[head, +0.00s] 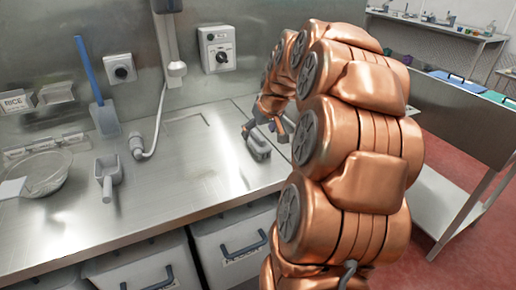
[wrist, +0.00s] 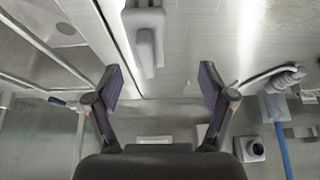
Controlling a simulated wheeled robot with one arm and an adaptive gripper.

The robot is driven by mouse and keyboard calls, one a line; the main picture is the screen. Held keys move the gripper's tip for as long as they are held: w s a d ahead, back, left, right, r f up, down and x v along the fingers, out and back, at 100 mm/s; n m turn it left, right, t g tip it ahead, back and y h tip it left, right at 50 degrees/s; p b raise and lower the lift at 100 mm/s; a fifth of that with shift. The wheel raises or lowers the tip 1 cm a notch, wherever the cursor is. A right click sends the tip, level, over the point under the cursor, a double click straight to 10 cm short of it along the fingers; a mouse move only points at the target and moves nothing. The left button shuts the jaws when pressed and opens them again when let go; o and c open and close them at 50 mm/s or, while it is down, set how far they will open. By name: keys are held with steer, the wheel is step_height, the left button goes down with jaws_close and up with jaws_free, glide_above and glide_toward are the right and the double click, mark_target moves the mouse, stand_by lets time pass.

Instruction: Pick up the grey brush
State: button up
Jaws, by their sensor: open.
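The grey brush (head: 258,147) lies on the steel worktop, just in front of the copper arm in the head view. In the wrist view the brush (wrist: 147,38) shows at the top centre, its handle pointing toward the space between the fingers. My gripper (wrist: 164,84) is open and empty, with its two dark fingers spread wide. The brush lies beyond the fingertips and is not between the pads. In the head view my gripper (head: 268,130) is right by the brush, partly hidden by the arm; I cannot tell whether they touch.
A grey scoop (head: 108,175), a wire strainer (head: 45,175) and a blue-handled spatula (head: 105,118) are at the left. A hose (head: 150,140) hangs from the wall onto the worktop (head: 195,185). Bins (head: 238,245) stand below. The worktop between scoop and brush is mostly clear.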

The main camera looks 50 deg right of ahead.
mark_target(258, 140)
steer(key=shift+s+d+f, duration=0.1)
steer(key=shift+d+f, duration=0.05)
steer(key=shift+d, duration=0.75)
steer(key=shift+d+f, duration=0.15)
steer(key=shift+d, duration=0.1)
steer(key=shift+p+x, duration=0.9)
steer(key=shift+x, duration=2.75)
steer(key=shift+a, duration=0.1)
steer(key=c, duration=1.3)
